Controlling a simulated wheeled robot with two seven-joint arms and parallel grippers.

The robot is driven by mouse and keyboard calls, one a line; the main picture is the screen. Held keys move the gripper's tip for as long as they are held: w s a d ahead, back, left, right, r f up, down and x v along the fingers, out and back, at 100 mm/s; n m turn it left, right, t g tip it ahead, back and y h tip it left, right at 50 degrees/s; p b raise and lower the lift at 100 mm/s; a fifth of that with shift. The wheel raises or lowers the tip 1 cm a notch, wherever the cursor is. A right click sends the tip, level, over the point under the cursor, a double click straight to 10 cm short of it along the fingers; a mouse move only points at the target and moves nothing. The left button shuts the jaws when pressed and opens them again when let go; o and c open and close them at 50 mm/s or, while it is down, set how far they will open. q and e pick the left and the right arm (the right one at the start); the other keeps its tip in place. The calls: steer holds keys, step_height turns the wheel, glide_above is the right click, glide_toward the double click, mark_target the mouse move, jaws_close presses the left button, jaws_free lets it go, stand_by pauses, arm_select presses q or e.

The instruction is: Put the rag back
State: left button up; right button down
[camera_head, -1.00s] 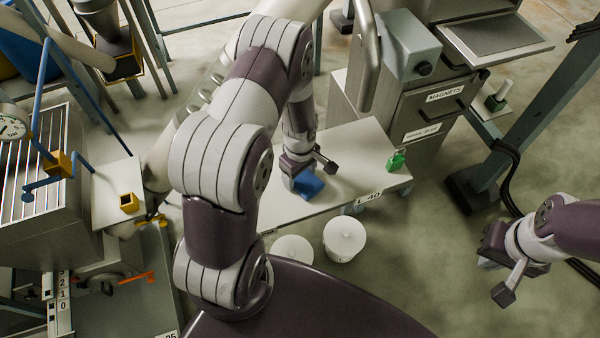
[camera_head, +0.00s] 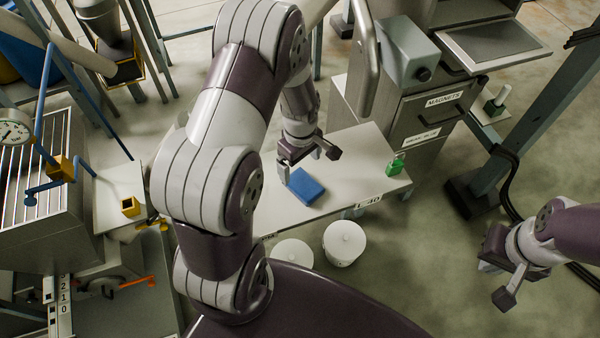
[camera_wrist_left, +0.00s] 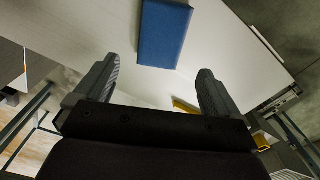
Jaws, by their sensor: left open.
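The rag is a folded blue block (camera_head: 306,187) lying flat on the pale tabletop (camera_head: 345,165) in the head view. It also shows in the left wrist view (camera_wrist_left: 164,35), ahead of the fingertips and between their lines. My left gripper (camera_head: 308,158) is just above and behind the rag, open and empty, apart from it. In the left wrist view its two fingers (camera_wrist_left: 160,80) are spread wide with nothing between them. My right gripper (camera_head: 497,272) hangs over the floor at the right, away from the table, with its fingers spread and nothing visible between them.
A green padlock-like item (camera_head: 396,166) sits at the table's right edge. A grey cabinet labelled MAGNETS (camera_head: 432,105) stands behind it. The tabletop around the rag is clear.

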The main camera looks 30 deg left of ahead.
arm_select(q)
steer(key=s+d+r+m, duration=0.3)
steer(key=s+r+m, duration=0.1)
steer(key=r+m, duration=0.2)
steer(key=s+d+r+m+t, duration=0.1)
steer(key=s+d+r+m, duration=0.2)
steer(key=s+r+m, duration=0.2)
steer(key=r+m, duration=0.1)
steer(key=m, duration=0.2)
steer(key=shift+s+d+r+m, duration=0.15)
steer(key=shift+d+r+m, duration=0.15)
steer(key=shift+r, duration=0.1)
